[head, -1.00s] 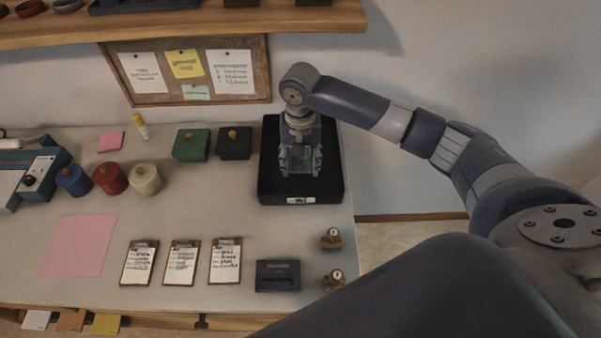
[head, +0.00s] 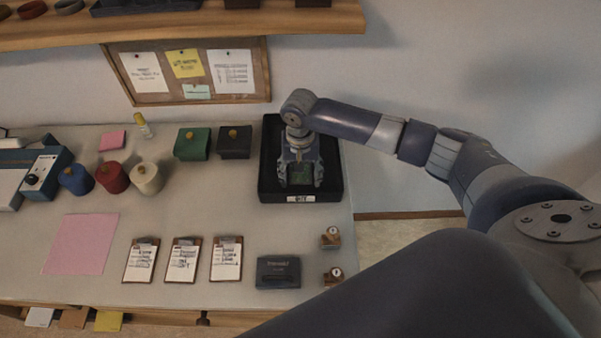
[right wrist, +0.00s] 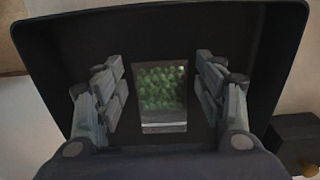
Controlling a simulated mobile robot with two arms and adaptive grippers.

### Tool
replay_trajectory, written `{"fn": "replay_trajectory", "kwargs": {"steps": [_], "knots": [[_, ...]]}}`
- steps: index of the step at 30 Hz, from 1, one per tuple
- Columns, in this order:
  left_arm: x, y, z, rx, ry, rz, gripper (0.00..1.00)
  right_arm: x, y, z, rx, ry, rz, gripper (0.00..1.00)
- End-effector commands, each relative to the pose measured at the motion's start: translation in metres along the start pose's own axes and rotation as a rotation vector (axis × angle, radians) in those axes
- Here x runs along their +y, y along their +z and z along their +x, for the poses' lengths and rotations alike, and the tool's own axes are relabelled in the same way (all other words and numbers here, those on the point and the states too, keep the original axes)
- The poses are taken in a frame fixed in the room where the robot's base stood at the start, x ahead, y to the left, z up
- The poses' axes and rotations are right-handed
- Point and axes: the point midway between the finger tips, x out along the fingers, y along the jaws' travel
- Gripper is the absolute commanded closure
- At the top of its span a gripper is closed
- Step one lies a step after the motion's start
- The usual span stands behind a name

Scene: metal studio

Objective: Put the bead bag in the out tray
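The bead bag (right wrist: 162,92), a small clear-fronted pouch of green beads, lies on the floor of the black out tray (head: 334,185). The tray stands at the table's right end, with a white label on its front, and its wall also shows in the right wrist view (right wrist: 284,60). My right gripper (head: 299,184) is over the tray with its fingers spread on both sides of the bag. In the right wrist view the fingers (right wrist: 162,98) show a gap to the bag on each side. My left gripper is out of view.
A dark lidded box (head: 235,143) and a green one (head: 192,144) stand left of the tray. Several clipboards (head: 183,261), a black case (head: 278,272) and two small wooden stamps (head: 331,238) lie in front. A pinboard (head: 190,70) hangs behind.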

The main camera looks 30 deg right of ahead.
Motion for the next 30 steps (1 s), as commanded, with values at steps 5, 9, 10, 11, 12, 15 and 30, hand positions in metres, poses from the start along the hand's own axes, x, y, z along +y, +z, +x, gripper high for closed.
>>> {"fn": "replay_trajectory", "kwargs": {"steps": [5,9,10,11,12,15,30], "knots": [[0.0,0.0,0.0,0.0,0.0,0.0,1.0,0.0,0.0,0.0,0.0,0.0,0.0,0.29],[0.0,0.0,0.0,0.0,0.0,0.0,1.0,0.0,0.0,-0.001,0.001,0.0,0.0,0.29],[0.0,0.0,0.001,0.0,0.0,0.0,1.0,0.0,0.0,-0.001,0.001,0.0,0.0,0.29],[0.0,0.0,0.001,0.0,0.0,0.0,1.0,0.0,-0.001,-0.003,0.001,-0.001,0.0,0.29],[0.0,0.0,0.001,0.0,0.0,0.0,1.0,0.0,-0.001,-0.005,0.001,-0.001,0.0,0.29],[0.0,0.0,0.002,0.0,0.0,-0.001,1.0,-0.001,-0.001,-0.018,0.002,-0.003,0.0,0.29],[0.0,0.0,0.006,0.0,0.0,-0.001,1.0,-0.001,-0.001,-0.113,0.001,-0.003,0.001,0.29]]}}
